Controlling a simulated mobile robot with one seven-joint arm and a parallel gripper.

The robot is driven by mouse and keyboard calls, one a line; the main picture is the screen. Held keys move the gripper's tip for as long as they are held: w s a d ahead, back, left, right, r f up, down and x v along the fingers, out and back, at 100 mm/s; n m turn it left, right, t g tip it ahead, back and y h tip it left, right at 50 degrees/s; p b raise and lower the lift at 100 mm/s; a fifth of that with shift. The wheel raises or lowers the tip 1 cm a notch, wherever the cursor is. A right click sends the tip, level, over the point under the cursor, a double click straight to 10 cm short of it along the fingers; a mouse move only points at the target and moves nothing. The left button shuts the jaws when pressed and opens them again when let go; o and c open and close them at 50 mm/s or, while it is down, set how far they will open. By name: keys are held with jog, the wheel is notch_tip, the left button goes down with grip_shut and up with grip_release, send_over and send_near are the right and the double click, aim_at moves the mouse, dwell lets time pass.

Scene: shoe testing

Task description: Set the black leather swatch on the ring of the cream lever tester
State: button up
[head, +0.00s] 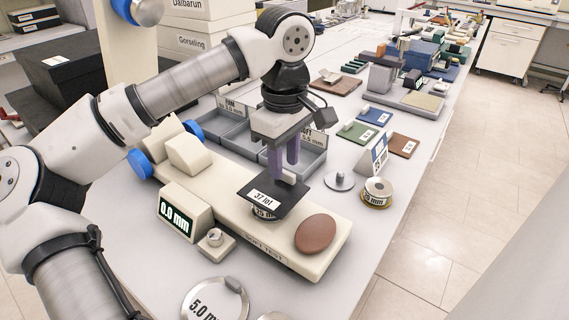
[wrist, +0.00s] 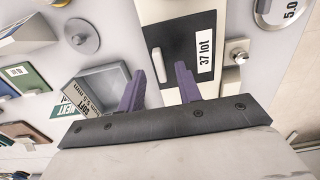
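The black leather swatch (head: 281,203), labelled "37 lot", lies over the ring (head: 264,213) of the cream lever tester (head: 213,192). It hides most of the ring and looks roughly level. A small pale tab (head: 288,174) stands up from it; the swatch (wrist: 178,29) and tab (wrist: 158,65) also show in the wrist view. My gripper (head: 283,165) is just above the swatch with its purple fingers pointing down. In the wrist view the fingers (wrist: 161,76) are spread, one on each side of the tab, with gaps visible. The exact contact between swatch and ring is hidden.
A grey divided tray (head: 236,135) stands behind. A grey knobbed disc (head: 340,181) and a brass-coloured weight (head: 377,193) stand to the right. A 5.0 mm disc (head: 215,301) lies in front.

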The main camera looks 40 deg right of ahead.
aim_at(285, 171)
notch_tip(285, 171, up, 12)
dwell(0.3)
dwell(0.4)
